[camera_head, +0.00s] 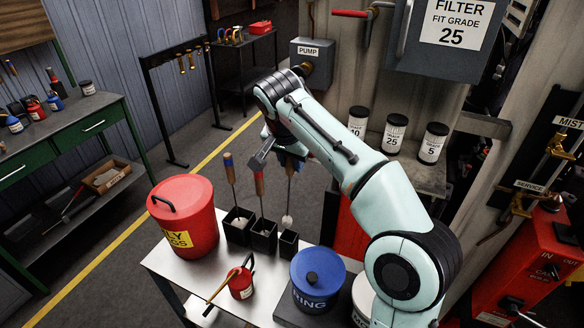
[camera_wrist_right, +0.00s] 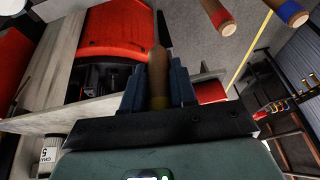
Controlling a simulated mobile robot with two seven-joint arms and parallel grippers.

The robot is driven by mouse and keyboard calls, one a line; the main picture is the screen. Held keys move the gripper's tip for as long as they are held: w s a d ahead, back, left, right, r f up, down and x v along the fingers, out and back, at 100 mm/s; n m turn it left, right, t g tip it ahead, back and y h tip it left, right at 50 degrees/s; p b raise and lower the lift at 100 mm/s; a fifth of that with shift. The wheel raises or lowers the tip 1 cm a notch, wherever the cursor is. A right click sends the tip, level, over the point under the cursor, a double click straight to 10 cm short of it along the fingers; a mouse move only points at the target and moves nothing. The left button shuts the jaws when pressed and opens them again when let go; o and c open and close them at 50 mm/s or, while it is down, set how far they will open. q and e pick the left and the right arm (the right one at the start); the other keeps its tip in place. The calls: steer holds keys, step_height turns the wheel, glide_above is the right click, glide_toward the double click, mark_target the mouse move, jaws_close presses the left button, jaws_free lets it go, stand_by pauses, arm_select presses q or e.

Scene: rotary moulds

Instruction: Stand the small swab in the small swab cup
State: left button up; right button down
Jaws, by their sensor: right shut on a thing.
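The small swab (camera_head: 289,185) hangs from my right gripper (camera_head: 291,160), its pale head pointing down. In the right wrist view my right gripper (camera_wrist_right: 158,88) is shut around the swab's brown handle (camera_wrist_right: 157,72). The small swab cup (camera_head: 288,244) is the dark square cup at the right end of a row on the metal table. The swab's head appears just above or behind that cup's rim; I cannot tell its exact distance. The cup's inside is mostly hidden. My left gripper is not in view.
Two other swabs stand in the left cup (camera_head: 238,228) and middle cup (camera_head: 264,238), their handles close to my gripper. A red bin (camera_head: 186,215), a small red can (camera_head: 241,286) and a blue lidded pot (camera_head: 317,280) surround the cups.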

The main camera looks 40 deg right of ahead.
steer(key=shift+r, duration=2.9)
